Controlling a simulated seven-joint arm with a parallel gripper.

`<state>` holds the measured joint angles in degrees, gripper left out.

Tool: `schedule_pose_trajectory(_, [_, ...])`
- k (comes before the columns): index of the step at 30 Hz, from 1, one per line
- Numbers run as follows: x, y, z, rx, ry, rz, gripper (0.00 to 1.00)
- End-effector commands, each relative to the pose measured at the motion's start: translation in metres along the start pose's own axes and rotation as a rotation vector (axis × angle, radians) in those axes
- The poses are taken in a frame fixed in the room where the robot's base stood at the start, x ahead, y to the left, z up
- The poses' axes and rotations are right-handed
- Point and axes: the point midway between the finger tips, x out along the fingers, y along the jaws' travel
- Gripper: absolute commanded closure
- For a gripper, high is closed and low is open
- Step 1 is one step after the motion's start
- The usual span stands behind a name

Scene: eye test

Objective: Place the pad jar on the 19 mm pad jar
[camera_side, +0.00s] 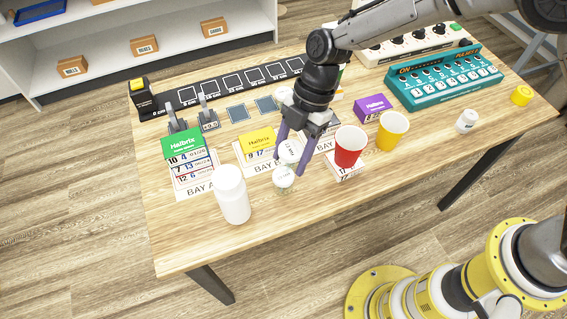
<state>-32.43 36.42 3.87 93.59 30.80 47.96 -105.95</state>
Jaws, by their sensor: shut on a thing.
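My gripper (289,165) has its two purple fingers pointing down over the front middle of the table, shut on a small white-topped jar (290,152). A second small jar (284,177) with a pale round top stands on the table just below and in front of the held one. The two overlap in this view, so I cannot tell whether they touch. Their markings are too small to read, so I cannot tell which is the 19 mm pad jar. The fingers partly hide the held jar.
A white bottle (232,195) stands left of the jars. A red cup (349,148) on a small box and a yellow cup (391,131) stand to the right. Yellow (257,142) and green (182,146) boxes are behind. A teal panel (445,78) is at back right. The front edge is clear.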

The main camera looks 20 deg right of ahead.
Motion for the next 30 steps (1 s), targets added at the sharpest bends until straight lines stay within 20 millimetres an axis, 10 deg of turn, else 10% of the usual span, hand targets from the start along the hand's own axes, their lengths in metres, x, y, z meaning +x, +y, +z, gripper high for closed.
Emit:
schedule_pose_trajectory(28, [0.051,0.016,0.017,0.001,0.001,0.000,0.96])
schedule_pose_trajectory(29, [0.051,0.016,0.016,0.000,0.001,0.001,0.36])
schedule_pose_trajectory(30, [0.051,0.016,0.016,0.000,0.001,0.001,0.29])
